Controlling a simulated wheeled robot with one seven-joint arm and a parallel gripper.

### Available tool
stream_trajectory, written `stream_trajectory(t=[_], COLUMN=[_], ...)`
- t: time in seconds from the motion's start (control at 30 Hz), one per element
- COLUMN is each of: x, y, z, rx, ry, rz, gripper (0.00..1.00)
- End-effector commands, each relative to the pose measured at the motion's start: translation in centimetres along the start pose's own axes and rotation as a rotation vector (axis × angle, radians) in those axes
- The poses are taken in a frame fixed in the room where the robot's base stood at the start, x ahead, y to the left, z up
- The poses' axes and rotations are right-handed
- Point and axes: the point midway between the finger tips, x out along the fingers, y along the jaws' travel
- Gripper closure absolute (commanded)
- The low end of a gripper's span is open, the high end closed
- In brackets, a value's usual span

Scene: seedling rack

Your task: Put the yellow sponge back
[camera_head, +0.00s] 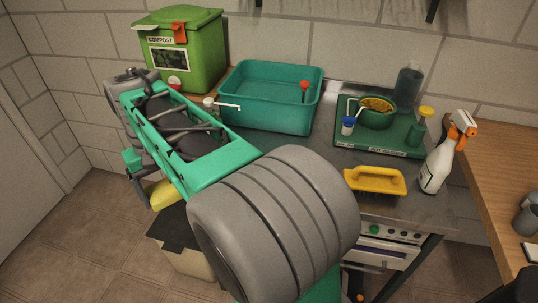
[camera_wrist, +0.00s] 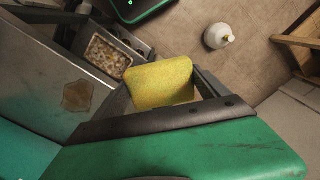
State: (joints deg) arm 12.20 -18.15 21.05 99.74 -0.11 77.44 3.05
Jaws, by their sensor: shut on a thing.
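The yellow sponge (camera_wrist: 160,82) is between the dark fingers of my gripper (camera_wrist: 163,92) in the wrist view. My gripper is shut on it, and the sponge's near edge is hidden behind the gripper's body. In the head view a part of the yellow sponge (camera_head: 162,195) shows below my arm, left of the counter and above the floor. My arm hides most of my gripper there. The place where the sponge belongs cannot be told from these frames.
A teal basin (camera_head: 265,118), a green compost bin (camera_head: 205,65) and a green tray (camera_head: 350,143) stand on the counter. A yellow-handled tool (camera_head: 375,182) and a spray bottle (camera_head: 437,168) are at the right. A metal compartment of pebbles (camera_wrist: 107,57) lies beside the sponge in the wrist view.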

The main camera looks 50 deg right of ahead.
Motion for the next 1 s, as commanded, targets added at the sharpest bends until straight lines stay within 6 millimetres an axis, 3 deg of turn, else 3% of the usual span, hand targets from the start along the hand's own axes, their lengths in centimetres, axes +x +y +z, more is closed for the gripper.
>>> stream_trajectory(t=[0.03,0.17,0.3,0.43,0.57,0.73,1.0], x=[-3.6,-6.8,-9.7,-11.2,-11.4,-9.5,-5.8], y=[2.6,8.3,13.1,15.6,16.6,17.8,23.1], z=[1.1,4.8,10.0,14.3,16.9,16.6,11.0], rx=[0.086,0.310,0.564,0.757,0.868,0.902,0.898], ry=[0.000,-0.001,-0.003,-0.003,-0.004,-0.006,-0.007], rz=[0.000,-0.001,-0.001,-0.002,-0.002,-0.003,-0.003], gripper=[0.80,0.80,0.80,0.80,0.80,0.80,0.80])
